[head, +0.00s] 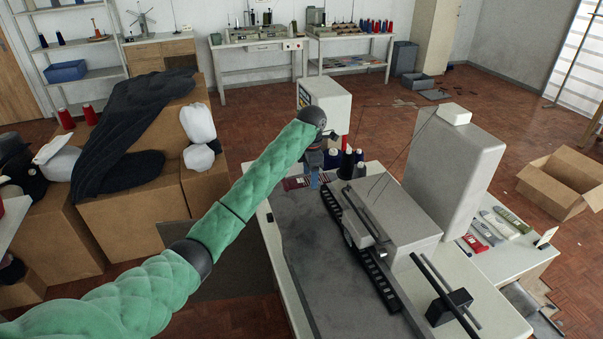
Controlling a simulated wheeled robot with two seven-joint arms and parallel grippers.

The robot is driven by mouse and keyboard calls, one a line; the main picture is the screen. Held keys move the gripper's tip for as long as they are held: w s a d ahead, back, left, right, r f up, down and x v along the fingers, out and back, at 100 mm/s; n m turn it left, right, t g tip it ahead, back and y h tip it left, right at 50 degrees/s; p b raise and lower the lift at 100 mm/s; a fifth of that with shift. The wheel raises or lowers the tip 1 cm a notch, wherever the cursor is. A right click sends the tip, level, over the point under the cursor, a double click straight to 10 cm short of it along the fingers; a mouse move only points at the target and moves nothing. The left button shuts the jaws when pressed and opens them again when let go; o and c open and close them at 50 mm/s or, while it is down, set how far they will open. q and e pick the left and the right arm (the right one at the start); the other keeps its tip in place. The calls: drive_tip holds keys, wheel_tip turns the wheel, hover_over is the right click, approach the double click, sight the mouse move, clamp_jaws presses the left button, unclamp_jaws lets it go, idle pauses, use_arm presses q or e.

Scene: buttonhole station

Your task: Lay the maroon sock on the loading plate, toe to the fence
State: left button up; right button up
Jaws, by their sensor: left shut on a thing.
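My left arm comes in from the left, and its wrist reaches over the far end of the machine table. My left gripper (317,170) points down there, small and partly hidden by its own wrist. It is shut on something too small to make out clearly. A dark red piece (296,184), perhaps the maroon sock, lies beside the fingers at the table's far left corner. A grey plate-like surface (305,245) covers the table's left part; I cannot tell if it is the loading plate. A black slotted rail (362,252) runs along the machine. My right gripper is out of view.
The grey machine head (455,160) stands on the table's right side. Thread cones (347,160) stand near the gripper. Flat packets (493,225) lie on a side table at right. Cardboard boxes with dark cloth (130,125) stand at left; an open carton (560,182) is at right.

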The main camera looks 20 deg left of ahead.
use_arm(q)
drive_tip(key=shift+w+r+n, duration=0.1)
drive_tip(key=shift+w+n, duration=0.2)
drive_tip(key=shift+w+a, duration=0.2)
drive_tip(key=shift+w, duration=0.05)
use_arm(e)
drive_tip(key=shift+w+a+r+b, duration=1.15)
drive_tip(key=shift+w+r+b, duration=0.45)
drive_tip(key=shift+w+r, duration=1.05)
use_arm(q)
drive_tip(key=shift+w+a+f+p, duration=0.15)
drive_tip(key=shift+w+a+f, duration=0.7)
drive_tip(key=shift+w+a, duration=0.2)
drive_tip(key=shift+w+a+f+p, duration=0.2)
drive_tip(key=shift+w+a+f, duration=0.75)
drive_tip(key=shift+a, duration=0.15)
drive_tip(key=shift+w+a+f+p, duration=0.15)
drive_tip(key=shift+w+a+f, duration=0.65)
drive_tip(key=shift+w+a, duration=0.25)
drive_tip(key=shift+w+a+f+p, duration=0.35)
drive_tip(key=shift+w+a+f, duration=0.3)
drive_tip(key=shift+a, duration=0.15)
drive_tip(key=shift+f+p, duration=1)
drive_tip(key=shift+f, duration=1.05)
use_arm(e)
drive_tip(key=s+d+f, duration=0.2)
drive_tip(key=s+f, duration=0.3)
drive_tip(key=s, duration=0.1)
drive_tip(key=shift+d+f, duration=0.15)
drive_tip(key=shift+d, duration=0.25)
